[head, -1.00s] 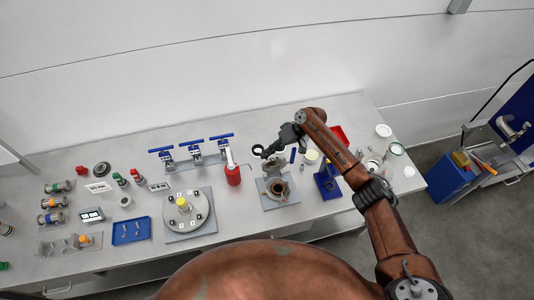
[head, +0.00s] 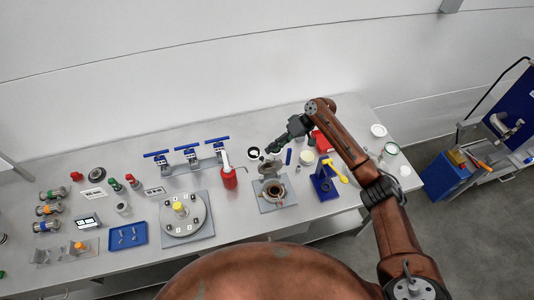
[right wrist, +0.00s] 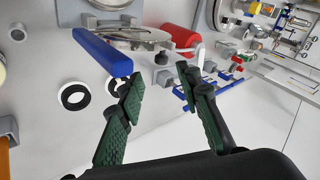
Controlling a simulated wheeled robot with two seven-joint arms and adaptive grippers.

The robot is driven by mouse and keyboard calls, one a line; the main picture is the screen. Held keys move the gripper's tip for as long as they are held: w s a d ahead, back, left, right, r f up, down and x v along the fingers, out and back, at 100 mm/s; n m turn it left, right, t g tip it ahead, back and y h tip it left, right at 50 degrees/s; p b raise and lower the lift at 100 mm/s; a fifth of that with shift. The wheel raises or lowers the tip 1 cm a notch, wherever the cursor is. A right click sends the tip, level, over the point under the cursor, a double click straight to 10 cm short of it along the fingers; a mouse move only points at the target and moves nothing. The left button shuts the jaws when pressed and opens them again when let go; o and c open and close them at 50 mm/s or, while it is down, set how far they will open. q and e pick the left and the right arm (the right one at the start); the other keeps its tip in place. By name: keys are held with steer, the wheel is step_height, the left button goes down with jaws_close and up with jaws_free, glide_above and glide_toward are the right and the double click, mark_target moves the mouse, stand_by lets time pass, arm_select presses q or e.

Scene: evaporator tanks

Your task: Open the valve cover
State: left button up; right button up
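The valve (head: 275,191) stands on a grey square plate (head: 289,204) on the bench, with its round dark opening facing up. Its cover (head: 270,168) appears as a grey disc tilted up at the back of the valve, off the opening. In the right wrist view a round metal part, probably this cover (right wrist: 135,36), lies beyond the fingers. My right gripper (head: 270,150) is just behind the cover, apart from it. In the right wrist view my right gripper (right wrist: 160,80) has its fingers spread with nothing between them. My left gripper is not in view.
A red bottle (head: 229,178) stands left of the valve. A blue stand (head: 325,185) with a yellow-headed tool (head: 337,170) is at right.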

steer(key=v, duration=0.5)
steer(key=shift+d+r, duration=0.15)
steer(key=shift+d, duration=0.05)
